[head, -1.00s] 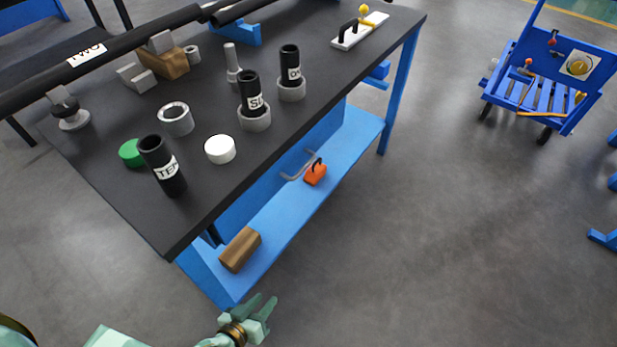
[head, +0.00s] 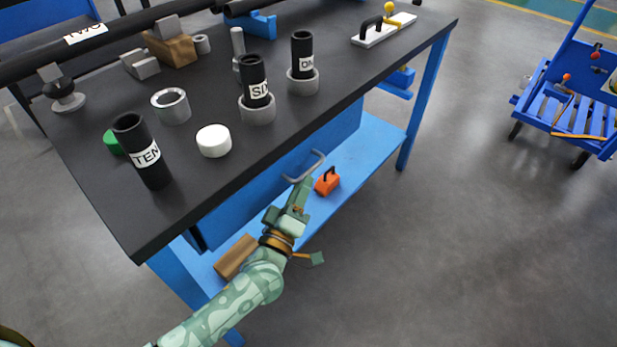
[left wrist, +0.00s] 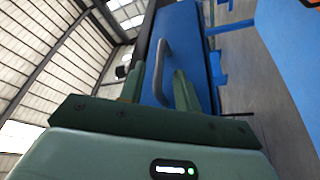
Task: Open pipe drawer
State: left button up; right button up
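The drawer front (head: 250,185) is a blue panel under the black tabletop, with a grey bar handle (head: 318,160). The drawer looks shut. My left gripper (head: 303,188) is at the near end of the handle, in front of the panel. In the left wrist view the blue panel (left wrist: 192,38) fills the upper middle. The left gripper's two fingers (left wrist: 158,88) are apart there, and the handle (left wrist: 164,62) shows between and beyond them. I cannot tell whether a finger touches it. My right gripper is in neither view.
The black table (head: 200,190) carries black pipes, grey rings, a white cap (head: 213,141) and a green cap. The blue lower shelf (head: 370,150) holds an orange object (head: 327,182) and a wooden block (head: 236,257). Open floor lies right; a blue cart (head: 575,110) stands beyond.

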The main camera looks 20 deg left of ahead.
pick_arm(q)
jog(key=x, duration=0.3)
jog(key=shift+w+b, duration=0.3)
jog(key=shift+w, duration=0.05)
jog(key=shift+r, duration=0.1)
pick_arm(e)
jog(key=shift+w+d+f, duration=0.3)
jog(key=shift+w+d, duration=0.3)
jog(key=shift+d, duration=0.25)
pick_arm(q)
jog(key=shift+c, duration=0.3)
grip_shut()
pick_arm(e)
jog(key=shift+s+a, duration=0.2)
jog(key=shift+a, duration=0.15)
pick_arm(q)
jog(key=shift+s+d, duration=0.1)
